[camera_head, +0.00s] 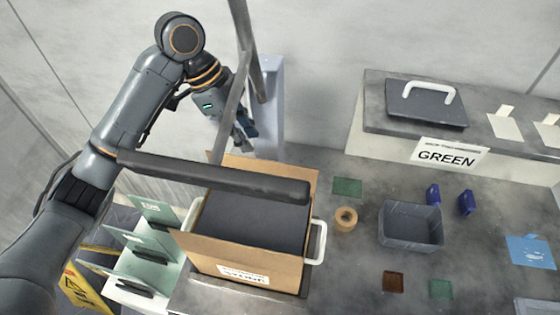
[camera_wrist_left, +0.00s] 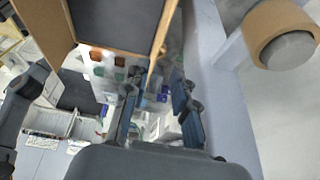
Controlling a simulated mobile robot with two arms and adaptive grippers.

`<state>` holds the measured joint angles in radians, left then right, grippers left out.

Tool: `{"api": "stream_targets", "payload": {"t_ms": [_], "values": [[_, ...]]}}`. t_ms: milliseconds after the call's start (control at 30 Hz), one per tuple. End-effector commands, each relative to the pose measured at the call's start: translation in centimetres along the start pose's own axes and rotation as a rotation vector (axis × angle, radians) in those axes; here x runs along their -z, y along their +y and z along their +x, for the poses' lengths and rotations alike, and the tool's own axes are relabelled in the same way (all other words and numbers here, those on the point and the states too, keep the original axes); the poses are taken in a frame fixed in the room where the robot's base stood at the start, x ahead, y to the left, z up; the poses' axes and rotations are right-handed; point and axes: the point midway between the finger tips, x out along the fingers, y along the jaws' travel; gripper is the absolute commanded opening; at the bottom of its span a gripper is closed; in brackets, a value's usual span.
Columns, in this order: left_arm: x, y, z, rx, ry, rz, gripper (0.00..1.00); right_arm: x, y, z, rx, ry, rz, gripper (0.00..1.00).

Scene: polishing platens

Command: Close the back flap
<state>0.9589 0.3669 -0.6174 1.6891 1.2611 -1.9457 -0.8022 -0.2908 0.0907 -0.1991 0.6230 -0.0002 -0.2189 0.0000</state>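The cardboard box (camera_head: 245,264) stands on the grey bench, with a white label on its front and a dark grey surface inside. Its back flap (camera_head: 238,168) stands up along the rear edge; a tan cardboard edge also shows in the left wrist view (camera_wrist_left: 163,35). My left gripper (camera_head: 246,138) is just behind and above the back flap, pointing down. In the left wrist view its two fingers (camera_wrist_left: 160,112) are spread with a gap between them, and nothing is clearly held. I cannot tell whether it touches the flap. My right gripper is not clearly visible.
A dark bar crosses above the box and hides part of it. White handles (camera_head: 318,243) flank the box. To the right are a tape roll (camera_head: 346,219), a grey bin (camera_head: 410,226) and blue blocks (camera_head: 466,203). A pale post (camera_head: 269,110) stands behind my left gripper.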

Motion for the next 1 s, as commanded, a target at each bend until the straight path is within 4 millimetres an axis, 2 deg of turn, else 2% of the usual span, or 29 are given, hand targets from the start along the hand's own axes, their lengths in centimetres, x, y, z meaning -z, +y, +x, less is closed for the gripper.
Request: {"api": "stream_targets", "payload": {"t_ms": [267,400,533,733,1000], "values": [[0.1,0.1,5.7,-0.006,0.003,-0.005,0.26,-1.2,-2.5,-2.4,0.030,-0.020,0.002,0.40],[0.2,0.1,8.4,-0.004,0.003,-0.005,0.26,-1.0,-2.2,-3.2,0.027,-0.020,0.001,0.40],[0.1,0.0,10.4,-0.001,0.003,-0.005,0.26,-0.6,-1.1,-3.8,0.014,-0.015,0.002,0.40],[0.0,-0.1,12.0,0.001,0.002,-0.004,0.26,-0.2,0.0,-4.0,0.001,-0.010,0.004,0.40],[0.0,-0.1,12.2,0.002,0.001,-0.004,0.26,-0.2,-0.2,-4.0,0.004,-0.009,0.004,0.40]]}}
